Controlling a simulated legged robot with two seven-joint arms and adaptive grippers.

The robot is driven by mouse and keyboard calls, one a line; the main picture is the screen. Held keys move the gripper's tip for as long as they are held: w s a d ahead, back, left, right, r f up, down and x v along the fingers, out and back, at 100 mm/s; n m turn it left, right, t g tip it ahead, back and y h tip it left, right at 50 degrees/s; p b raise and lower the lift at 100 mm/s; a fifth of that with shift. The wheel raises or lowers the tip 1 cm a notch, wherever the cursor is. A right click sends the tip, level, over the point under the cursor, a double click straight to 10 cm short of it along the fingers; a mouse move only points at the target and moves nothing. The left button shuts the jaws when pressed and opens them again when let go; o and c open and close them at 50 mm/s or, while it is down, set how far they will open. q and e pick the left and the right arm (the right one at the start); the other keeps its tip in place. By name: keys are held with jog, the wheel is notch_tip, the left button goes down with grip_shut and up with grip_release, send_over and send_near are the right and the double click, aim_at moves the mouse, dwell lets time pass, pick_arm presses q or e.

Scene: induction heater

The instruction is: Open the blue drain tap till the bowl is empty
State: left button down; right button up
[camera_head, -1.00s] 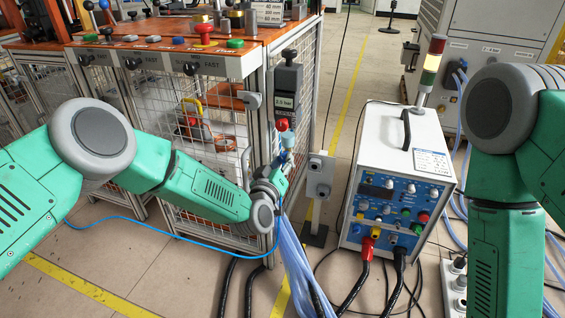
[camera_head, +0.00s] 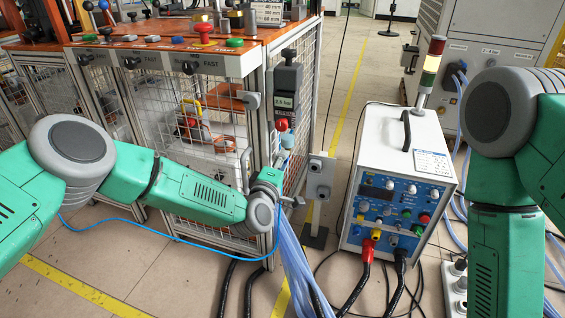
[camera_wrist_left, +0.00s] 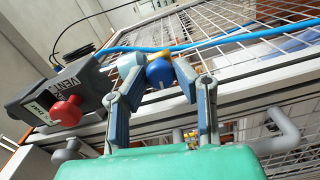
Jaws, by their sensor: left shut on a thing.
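The blue drain tap (camera_wrist_left: 159,73) shows in the left wrist view between the two fingers of my left gripper (camera_wrist_left: 160,76). The gripper is shut on it. A pale, cloudy part that looks like the bowl (camera_wrist_left: 130,63) sits beside the tap, partly behind the left finger; its fill level cannot be made out. In the head view the bowl (camera_head: 287,142) hangs below the grey unit with a red knob (camera_head: 282,125), and my left gripper (camera_head: 282,170) is just under it. The tap is hidden there. My right arm shows at the right, but its gripper is out of view.
A wire-mesh bench frame (camera_head: 225,150) stands behind the gripper. A small grey post box (camera_head: 320,175) is close to its right. The white heater unit (camera_head: 405,165) stands further right. A blue hose and a bundle of pale tubes (camera_head: 292,260) hang near my left wrist.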

pick_arm(q)
jog(key=shift+w+a+f+n, duration=0.1)
jog(key=shift+a+n, duration=0.05)
jog(key=shift+n, duration=0.65)
jog(key=c, duration=1.6)
grip_release()
jog(key=o, duration=0.3)
jog(key=shift+f, duration=0.1)
jog(key=v, duration=1.2)
